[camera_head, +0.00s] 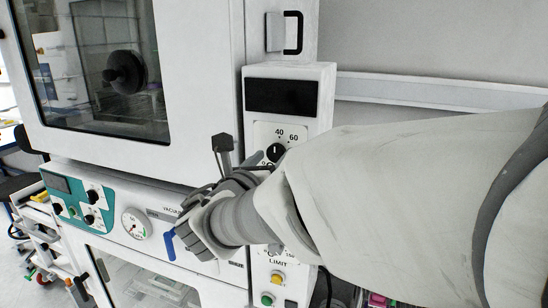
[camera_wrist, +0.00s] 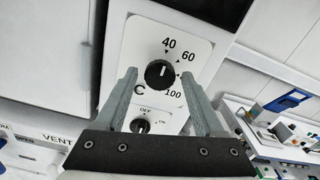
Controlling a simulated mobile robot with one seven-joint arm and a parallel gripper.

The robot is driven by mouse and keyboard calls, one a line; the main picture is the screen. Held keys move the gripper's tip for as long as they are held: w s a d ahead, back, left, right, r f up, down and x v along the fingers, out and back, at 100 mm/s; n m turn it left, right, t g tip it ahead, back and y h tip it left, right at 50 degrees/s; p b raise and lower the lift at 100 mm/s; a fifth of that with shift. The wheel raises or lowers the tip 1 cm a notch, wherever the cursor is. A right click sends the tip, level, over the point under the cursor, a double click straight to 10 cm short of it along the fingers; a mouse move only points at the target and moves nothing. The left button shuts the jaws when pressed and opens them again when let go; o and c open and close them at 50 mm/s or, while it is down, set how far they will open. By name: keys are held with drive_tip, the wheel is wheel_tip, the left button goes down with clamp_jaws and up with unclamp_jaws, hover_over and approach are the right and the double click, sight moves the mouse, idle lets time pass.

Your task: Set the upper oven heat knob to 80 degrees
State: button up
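The upper heat knob (camera_wrist: 159,73) is a round black dial with a short white pointer mark, on a white scale plate (camera_wrist: 134,46) of the control column. Its pointer is directed roughly up, towards the 40 to 60 side. Numbers 40, 60 and 100 are readable; 80 is not, with a finger near that part. In the head view the knob (camera_head: 275,152) shows just above my arm. My gripper (camera_wrist: 159,75) is open, with one finger on each side of the knob in the wrist view. I cannot tell whether the fingertips touch the plate or how far off they are.
A smaller OFF/ON knob (camera_wrist: 140,126) sits below the heat knob, between the fingers in view. A dark display (camera_head: 281,96) is above. My arm hides much of the column; LIMIT controls, a yellow button (camera_head: 277,278) and green button (camera_head: 267,299), show below.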

clamp_jaws()
drive_tip(key=shift+f+b, duration=0.1)
drive_tip(key=shift+b, duration=0.2)
drive_tip(key=shift+d+f+m+b, duration=0.1)
drive_tip(key=shift+f+m+b, duration=0.05)
drive_tip(key=shift+m+b, duration=0.85)
drive_tip(key=m+b, duration=1.5)
drive_tip(key=b, duration=0.6)
drive_tip(key=shift+m, duration=0.4)
drive_tip(key=shift+b, duration=0.35)
drive_tip(key=shift+r, duration=0.2)
